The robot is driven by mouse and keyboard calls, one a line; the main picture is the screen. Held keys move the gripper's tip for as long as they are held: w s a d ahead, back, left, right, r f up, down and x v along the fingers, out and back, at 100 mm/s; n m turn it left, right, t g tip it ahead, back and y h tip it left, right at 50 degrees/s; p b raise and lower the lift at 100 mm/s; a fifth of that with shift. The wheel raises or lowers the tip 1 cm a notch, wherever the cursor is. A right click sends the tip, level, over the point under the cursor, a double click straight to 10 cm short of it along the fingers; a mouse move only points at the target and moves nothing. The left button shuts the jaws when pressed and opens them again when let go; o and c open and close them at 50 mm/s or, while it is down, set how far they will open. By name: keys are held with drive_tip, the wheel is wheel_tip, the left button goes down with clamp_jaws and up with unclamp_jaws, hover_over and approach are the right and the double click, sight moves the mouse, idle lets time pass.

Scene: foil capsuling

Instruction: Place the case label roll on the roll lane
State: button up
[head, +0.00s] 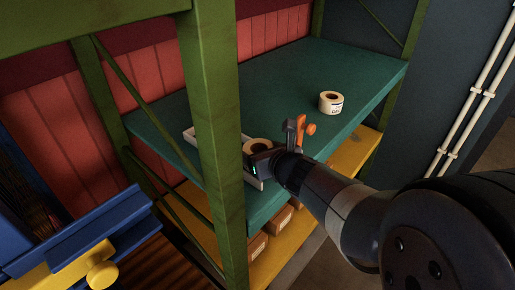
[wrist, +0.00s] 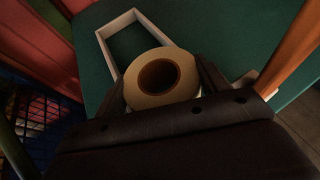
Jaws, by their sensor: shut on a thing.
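My gripper (head: 257,152) is shut on a cream roll with a brown core (head: 257,145), held with its open end facing up. The roll (wrist: 160,78) sits between the two fingers in the wrist view. A white rectangular frame (head: 189,133), apparently the roll lane, lies on the green shelf. In the wrist view the roll covers part of the near end of the frame (wrist: 102,40); the far part is empty. I cannot tell whether the roll touches the shelf. My gripper hides part of the frame's right side in the head view.
A second cream roll with a printed label (head: 331,103) stands farther right on the green shelf (head: 285,85). An orange and grey fixture (head: 303,130) is close beside my gripper. A green post (head: 215,140) stands in front of the shelf. Boxes (head: 280,218) sit on the yellow shelf below.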

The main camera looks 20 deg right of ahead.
drive_tip(key=shift+f+b, duration=0.5)
drive_tip(key=shift+b, duration=0.1)
drive_tip(key=shift+f, duration=0.1)
drive_tip(key=o, duration=1.1)
drive_tip(key=shift+c, duration=0.2)
drive_tip(key=shift+r+p, duration=0.85)
drive_tip(key=p+v, duration=0.4)
drive_tip(key=v, duration=0.8)
drive_tip(key=shift+f, duration=0.25)
